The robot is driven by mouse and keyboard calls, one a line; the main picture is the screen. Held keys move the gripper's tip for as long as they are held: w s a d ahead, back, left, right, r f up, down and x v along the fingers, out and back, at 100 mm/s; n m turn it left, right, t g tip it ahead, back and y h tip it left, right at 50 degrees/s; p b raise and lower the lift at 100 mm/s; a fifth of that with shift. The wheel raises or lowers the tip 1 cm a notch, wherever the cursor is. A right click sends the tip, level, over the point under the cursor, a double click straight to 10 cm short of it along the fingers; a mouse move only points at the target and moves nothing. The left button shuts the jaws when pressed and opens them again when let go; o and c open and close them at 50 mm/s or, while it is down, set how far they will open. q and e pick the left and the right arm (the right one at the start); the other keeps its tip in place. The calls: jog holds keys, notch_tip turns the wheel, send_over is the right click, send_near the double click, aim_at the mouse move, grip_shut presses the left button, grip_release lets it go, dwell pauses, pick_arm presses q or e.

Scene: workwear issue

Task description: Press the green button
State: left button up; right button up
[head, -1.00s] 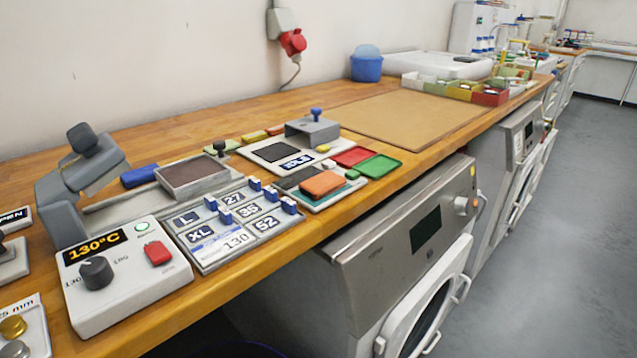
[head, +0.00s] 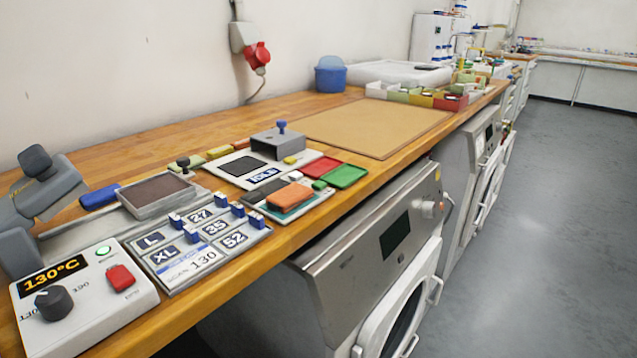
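A white control box (head: 88,312) sits at the near left of the wooden counter, with an orange "130°C" display (head: 54,277). A small round button or lamp with a glowing green face (head: 103,251) is at the box's upper right corner. A red rectangular button (head: 121,277) is below it, and a black knob (head: 53,302) is at the lower left. Neither of my grippers is in view. Nothing covers the green round piece.
A grey press-like device (head: 42,185) stands behind the box. A size board (head: 205,243) with blue clips lies beside the box. A green tray (head: 344,176) and a red tray (head: 322,167) lie further along. Washing machines stand under the counter; the floor (head: 530,230) at right is clear.

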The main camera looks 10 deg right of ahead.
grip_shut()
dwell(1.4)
